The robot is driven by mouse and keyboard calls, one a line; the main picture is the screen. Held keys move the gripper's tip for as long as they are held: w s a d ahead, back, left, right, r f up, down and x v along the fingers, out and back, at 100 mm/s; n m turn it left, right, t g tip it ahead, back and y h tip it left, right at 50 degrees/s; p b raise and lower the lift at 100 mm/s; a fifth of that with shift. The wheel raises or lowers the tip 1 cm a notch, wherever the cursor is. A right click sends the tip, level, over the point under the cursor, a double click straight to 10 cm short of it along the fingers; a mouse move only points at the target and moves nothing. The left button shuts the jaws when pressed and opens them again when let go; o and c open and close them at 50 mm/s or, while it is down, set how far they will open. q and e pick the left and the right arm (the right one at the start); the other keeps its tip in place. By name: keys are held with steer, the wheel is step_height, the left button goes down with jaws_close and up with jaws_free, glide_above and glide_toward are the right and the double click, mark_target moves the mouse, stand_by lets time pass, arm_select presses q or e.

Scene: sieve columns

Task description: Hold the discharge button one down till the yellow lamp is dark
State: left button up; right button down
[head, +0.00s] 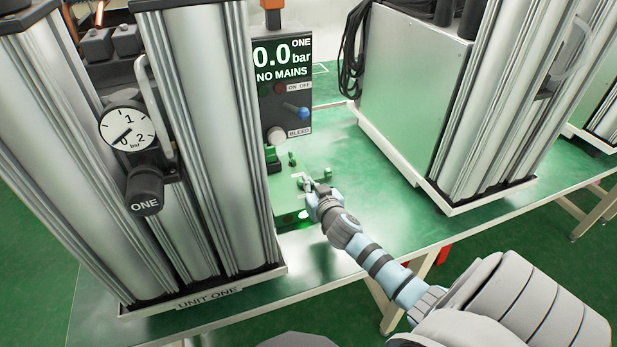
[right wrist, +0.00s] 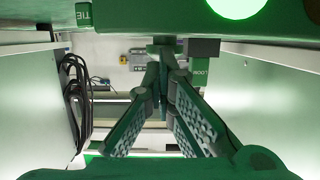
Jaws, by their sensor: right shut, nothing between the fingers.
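Unit one (head: 210,293) stands at the left of the bench. Its panel (head: 283,95) reads 0.0 bar and NO MAINS. A pale round button (head: 276,136) sits beside the BLEED label. No button marked discharge can be read, and no lamp shows plainly yellow. A lit round lamp (head: 303,214), greenish-white, is on the front of a low green box; it also shows in the right wrist view (right wrist: 238,4). My right gripper (head: 308,184) is shut and empty, low over this box, among small green parts. Its tips appear close to a small dark part (right wrist: 165,42); contact cannot be told.
The gauge (head: 127,129) on unit one points near 0. A blue lever (head: 297,111) sticks out of the panel. A second column unit (head: 409,93) with a hanging black cable (head: 352,58) stands to the right.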

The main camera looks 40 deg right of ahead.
steer(key=shift+w+r, duration=0.1)
steer(key=shift+r, duration=0.4)
stand_by(0.4)
steer(key=r+p, duration=0.1)
steer(key=p, duration=0.1)
steer(key=r+p, duration=0.2)
steer(key=shift+w+r, duration=0.2)
steer(key=shift+r, duration=0.1)
steer(key=v, duration=1)
steer(key=shift+s+p, duration=0.25)
steer(key=shift+p, duration=0.2)
steer(key=shift+f, duration=0.1)
